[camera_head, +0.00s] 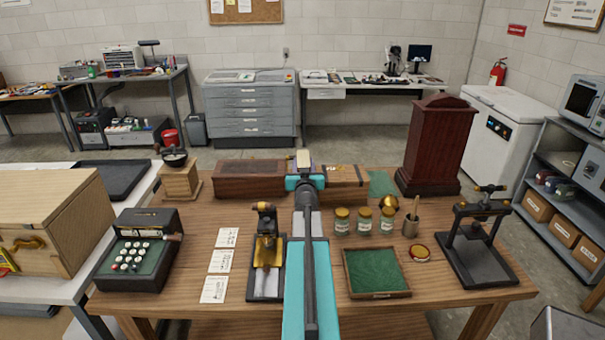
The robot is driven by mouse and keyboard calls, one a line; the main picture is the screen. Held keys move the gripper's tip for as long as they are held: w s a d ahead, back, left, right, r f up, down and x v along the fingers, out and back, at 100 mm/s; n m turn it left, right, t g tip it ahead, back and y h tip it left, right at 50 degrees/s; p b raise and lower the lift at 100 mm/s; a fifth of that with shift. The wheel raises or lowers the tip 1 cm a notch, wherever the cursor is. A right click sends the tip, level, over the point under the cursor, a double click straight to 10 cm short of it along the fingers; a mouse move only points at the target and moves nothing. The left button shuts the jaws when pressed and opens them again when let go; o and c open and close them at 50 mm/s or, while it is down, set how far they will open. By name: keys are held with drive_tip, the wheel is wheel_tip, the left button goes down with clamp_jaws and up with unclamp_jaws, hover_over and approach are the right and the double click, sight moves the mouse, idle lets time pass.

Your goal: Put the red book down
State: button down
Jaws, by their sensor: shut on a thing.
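My teal and grey arm reaches forward over the middle of the wooden table (210,215). My gripper (304,168) is at its far end, near the table's back edge. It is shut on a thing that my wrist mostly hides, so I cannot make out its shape. I cannot pick out a red book for certain. A long dark red-brown box (248,180) lies at the back of the table, just left of my gripper. A brown box with gold fittings (347,186) lies just right of it.
A tall dark red cabinet (434,145) stands at the back right. Jars (364,221), a green-lined tray (377,272) and a black press (477,240) stand right of my arm.

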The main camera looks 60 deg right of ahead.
drive_tip(key=shift+f, duration=1.65)
drive_tip(key=c, duration=1.1)
unclamp_jaws()
drive_tip(key=shift+f, duration=0.1)
drive_tip(key=shift+r, duration=0.2)
drive_tip(key=v, duration=0.9)
drive_tip(key=shift+s+a+r, duration=0.1)
drive_tip(key=shift+a, duration=0.1)
drive_tip(key=a+p, duration=0.1)
drive_tip(key=p, duration=0.2)
drive_tip(key=shift+s+p, duration=0.4)
